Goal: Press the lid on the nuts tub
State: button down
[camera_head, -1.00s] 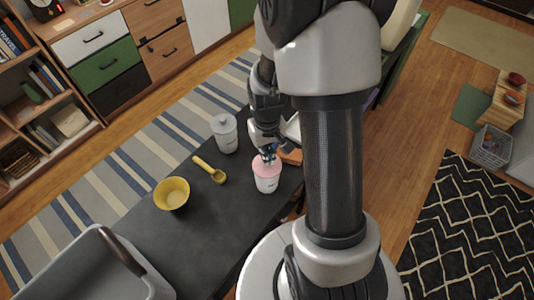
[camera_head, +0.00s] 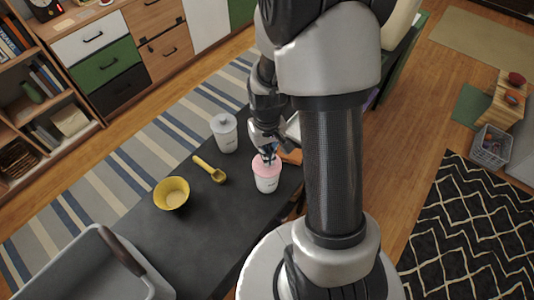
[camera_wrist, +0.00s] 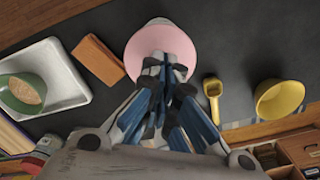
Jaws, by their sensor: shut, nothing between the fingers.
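A white tub (camera_head: 267,185) with a pink lid (camera_head: 262,171) stands upright on the dark table. Its label is too small to read. My gripper (camera_head: 268,158) is directly over this lid, fingers pointing down. In the wrist view my gripper (camera_wrist: 165,66) is shut and empty, its tips over the lid. The tips look to be at or very near the lid top; I cannot tell whether they touch. Whether the lid is fully seated cannot be told.
On the dark table (camera_head: 215,235) are a grey-lidded white tub (camera_head: 225,138), a yellow scoop (camera_head: 211,170) and a yellow bowl (camera_head: 171,193). A grey bin (camera_head: 100,265) is at the near left. The wrist view shows a brown block (camera_wrist: 98,60) and a white tray (camera_wrist: 66,80) with a green bowl (camera_wrist: 22,92).

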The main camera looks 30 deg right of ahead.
jog(key=shift+r+p, duration=2.9)
jog(key=shift+r, duration=0.6)
jog(key=s+a+r+t, duration=0.1)
jog(key=s+a+r, duration=0.2)
jog(key=r, duration=0.4)
jog(key=s+a+r+n+t, duration=0.1)
jog(key=s+a+r+t, duration=0.1)
jog(key=s+a+r, duration=0.2)
jog(key=s+a+r+n+t, duration=0.1)
jog(key=s+a+r, duration=0.2)
jog(key=s+r, duration=0.3)
notch_tip(320, 180, up, 5)
jog(key=shift+s+a+r+t+b, duration=0.2)
jog(key=shift+s+a+t+b, duration=0.1)
jog(key=shift+a+b, duration=0.1)
